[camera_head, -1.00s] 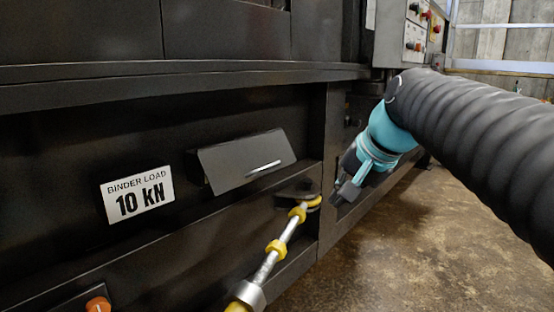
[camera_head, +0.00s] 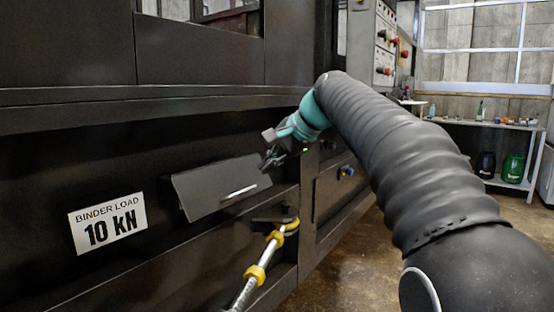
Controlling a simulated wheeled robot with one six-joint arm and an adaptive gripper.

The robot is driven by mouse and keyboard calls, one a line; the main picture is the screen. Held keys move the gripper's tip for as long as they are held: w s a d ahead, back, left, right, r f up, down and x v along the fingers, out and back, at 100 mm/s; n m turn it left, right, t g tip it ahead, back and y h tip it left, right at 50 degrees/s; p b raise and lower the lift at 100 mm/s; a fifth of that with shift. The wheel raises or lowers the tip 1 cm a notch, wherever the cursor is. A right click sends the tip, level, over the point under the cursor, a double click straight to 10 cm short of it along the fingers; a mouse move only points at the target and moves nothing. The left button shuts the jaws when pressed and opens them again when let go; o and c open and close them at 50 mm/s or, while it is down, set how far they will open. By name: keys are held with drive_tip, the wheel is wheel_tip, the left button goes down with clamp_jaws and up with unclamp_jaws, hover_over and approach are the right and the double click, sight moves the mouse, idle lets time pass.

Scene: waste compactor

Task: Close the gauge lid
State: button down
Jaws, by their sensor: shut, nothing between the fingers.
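The gauge lid (camera_head: 220,188) is a dark grey tilted flap with a light bar-shaped handle (camera_head: 240,191) near its lower edge, on the dark machine front right of the "BINDER LOAD 10 KN" label. It slants outward from the panel, and what lies behind it is hidden. My gripper (camera_head: 268,164) is shut and empty at the lid's upper right corner. It overlaps the lid's edge in the picture; I cannot tell whether it touches.
The white label (camera_head: 108,223) sits left of the lid. A binder rod with yellow rings (camera_head: 256,272) sticks out below right. A ledge (camera_head: 150,108) runs above. A control box (camera_head: 385,45) and shelves (camera_head: 510,184) stand farther right, with open floor before them.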

sight(245, 190)
drive_tip(key=x, duration=0.8)
drive_tip(key=shift+w+a+f+b, duration=0.1)
drive_tip(key=shift+a+f+b, duration=0.05)
drive_tip(key=shift+b, duration=0.25)
drive_tip(key=shift+f, duration=0.1)
